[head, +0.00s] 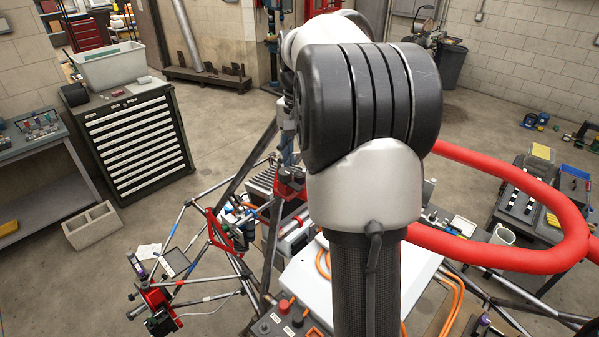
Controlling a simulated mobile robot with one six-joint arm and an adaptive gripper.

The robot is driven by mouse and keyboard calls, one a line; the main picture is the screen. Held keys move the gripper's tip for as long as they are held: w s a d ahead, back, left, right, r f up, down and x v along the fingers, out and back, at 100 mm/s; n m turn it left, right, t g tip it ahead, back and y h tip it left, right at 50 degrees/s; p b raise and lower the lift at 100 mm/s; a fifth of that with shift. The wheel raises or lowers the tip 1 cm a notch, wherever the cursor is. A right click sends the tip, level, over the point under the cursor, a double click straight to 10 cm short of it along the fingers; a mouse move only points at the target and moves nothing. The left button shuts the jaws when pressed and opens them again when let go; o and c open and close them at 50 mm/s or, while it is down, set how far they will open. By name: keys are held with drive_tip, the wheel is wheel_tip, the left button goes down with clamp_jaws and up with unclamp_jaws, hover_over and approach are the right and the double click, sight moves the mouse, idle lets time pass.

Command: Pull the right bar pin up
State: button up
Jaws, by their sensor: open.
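The tube chassis (205,190) stands in front of me, with dark and silver tubes and red brackets. My gripper (288,150) is small and partly hidden behind my own arm, left of the large black elbow joint. It points down, open, just above a red bracket (291,184) on the chassis. Whether it touches the bracket I cannot tell. I cannot make out the right bar pin; my arm covers the middle and part of the right of the chassis.
A thick red padded tube (540,205) curves around the right side. A white panel (310,280) with orange cables lies below my arm. A drawer cabinet (138,140) stands at the left and a dark cart (530,215) at the right. Open floor (215,110) lies behind the chassis.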

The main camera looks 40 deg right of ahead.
drive_tip(key=shift+f, duration=1.3)
drive_tip(key=shift+c, duration=0.3)
clamp_jaws()
drive_tip(key=shift+r, duration=0.1)
